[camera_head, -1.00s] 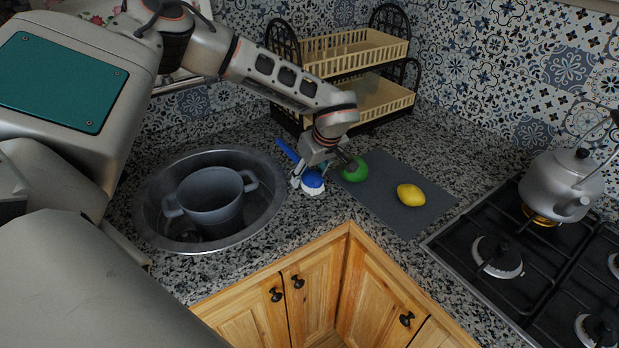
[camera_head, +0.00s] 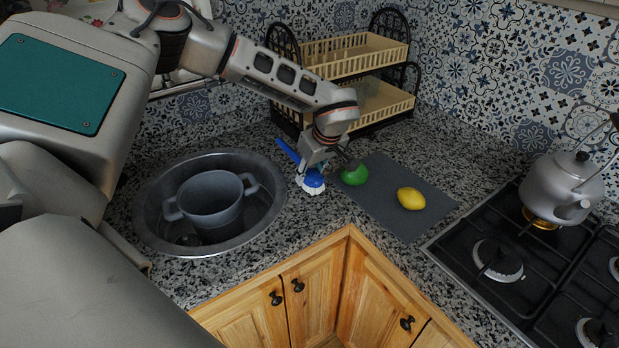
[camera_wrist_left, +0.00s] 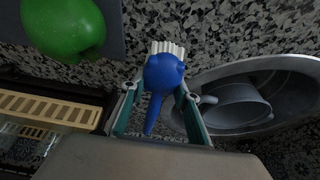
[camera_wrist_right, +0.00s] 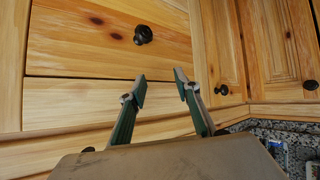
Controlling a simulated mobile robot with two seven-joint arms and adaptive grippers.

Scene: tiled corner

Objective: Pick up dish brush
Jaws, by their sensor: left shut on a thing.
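The dish brush (camera_head: 313,180) is blue with white bristles. It is at the counter between the sink and the grey mat, its handle running up and to the left behind my gripper. In the left wrist view the brush (camera_wrist_left: 162,74) lies between the fingers of my left gripper (camera_wrist_left: 158,88), which is shut on it. The left gripper (camera_head: 312,174) points down at the counter in the head view. I cannot tell whether the brush touches the counter. My right gripper (camera_wrist_right: 160,88) is open and empty in front of wooden cabinet fronts.
A green fruit (camera_head: 354,173) sits close beside the left gripper on a grey mat (camera_head: 400,222), with a lemon (camera_head: 410,198). A sink (camera_head: 270,212) holding a grey pot (camera_head: 212,203) is left. A dish rack (camera_head: 345,82) stands behind. A kettle (camera_head: 560,180) stands on the stove (camera_head: 480,225).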

